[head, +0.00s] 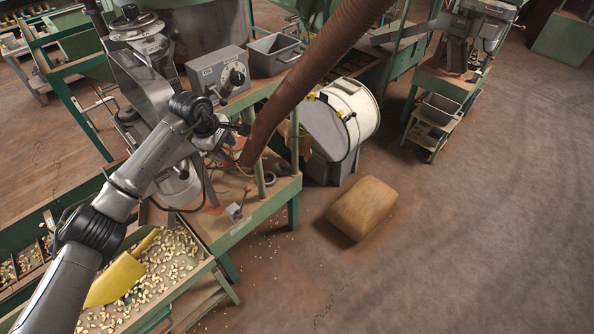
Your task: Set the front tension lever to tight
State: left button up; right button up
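My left arm reaches in from the lower left, over the nut trough, to the green machine table. My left gripper (240,134) is beside the brown hose, above the table; it is small and dark here, and I cannot tell whether its fingers are apart. A small lever with a red knob (247,189) stands on a metal base (234,211) at the table's front corner, below the gripper and apart from it. The lever leans a little to the right. No marking for tight or loose is readable, and I cannot confirm this is the front tension lever. My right gripper is not in view.
A grey control box (217,72) with a dark-knobbed handle stands behind the gripper. A thick brown hose (305,75) slants down close by. A white drum (345,115) and a tan sack (362,208) are to the right. A yellow scoop (115,280) lies among nuts.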

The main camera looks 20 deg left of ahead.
pick_arm(q)
jog(key=s+d+n+t+h+p, duration=0.25)
jog(key=d+h, duration=0.55)
jog(key=d, duration=0.8)
jog(key=s+d+r+n+t+h+p, duration=0.2)
jog(key=s+d+r+n+t+h, duration=0.2)
jog(key=d+n+t, duration=0.3)
jog(key=r+n+t, duration=0.1)
jog(key=n, duration=0.4)
jog(key=shift+s+d+r+h, duration=0.2)
jog(key=shift+s+r+h, duration=0.2)
jog(key=shift+t, duration=0.25)
